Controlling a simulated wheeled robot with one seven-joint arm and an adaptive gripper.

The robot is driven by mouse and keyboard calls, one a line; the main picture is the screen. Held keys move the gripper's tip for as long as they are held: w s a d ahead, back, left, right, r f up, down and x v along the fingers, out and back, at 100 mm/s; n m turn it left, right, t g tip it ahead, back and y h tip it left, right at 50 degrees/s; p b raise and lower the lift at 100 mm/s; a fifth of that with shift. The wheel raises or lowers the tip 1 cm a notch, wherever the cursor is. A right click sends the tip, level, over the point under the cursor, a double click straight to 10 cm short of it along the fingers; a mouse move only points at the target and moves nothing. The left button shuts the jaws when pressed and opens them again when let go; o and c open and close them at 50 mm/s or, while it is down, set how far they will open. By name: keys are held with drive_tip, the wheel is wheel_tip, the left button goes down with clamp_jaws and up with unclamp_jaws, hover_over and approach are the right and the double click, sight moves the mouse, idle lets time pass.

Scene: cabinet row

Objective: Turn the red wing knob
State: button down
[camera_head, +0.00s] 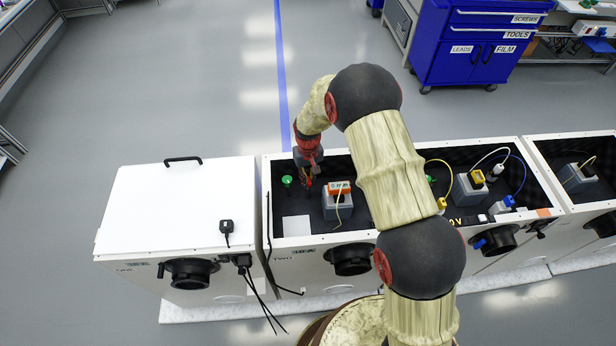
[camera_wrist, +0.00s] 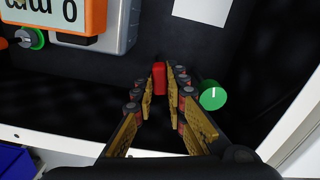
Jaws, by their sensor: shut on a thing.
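The red wing knob (camera_wrist: 159,78) sits between the fingertips of my gripper (camera_wrist: 160,90) in the wrist view. The gripper is shut on it, with a pad on either side. In the head view my gripper (camera_head: 308,180) reaches down into the open top of the second cabinet (camera_head: 320,205), near its left end. The red knob cannot be told apart from the gripper there. The knob's base and any pointer mark are hidden by the fingers.
A green knob with a white mark (camera_wrist: 212,95) stands close to the right finger. A grey box with an orange display (camera_head: 338,200) is nearby. A white plate (camera_head: 296,226) lies on the panel. The closed white cabinet (camera_head: 175,205) is at left.

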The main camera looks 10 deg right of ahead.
drive_tip(key=shift+m+p, duration=0.3)
drive_tip(key=shift+m, duration=1.2)
drive_tip(key=c, duration=1.8)
unclamp_jaws()
drive_tip(key=shift+r, duration=0.1)
wheel_tip(320, 180, up, 12)
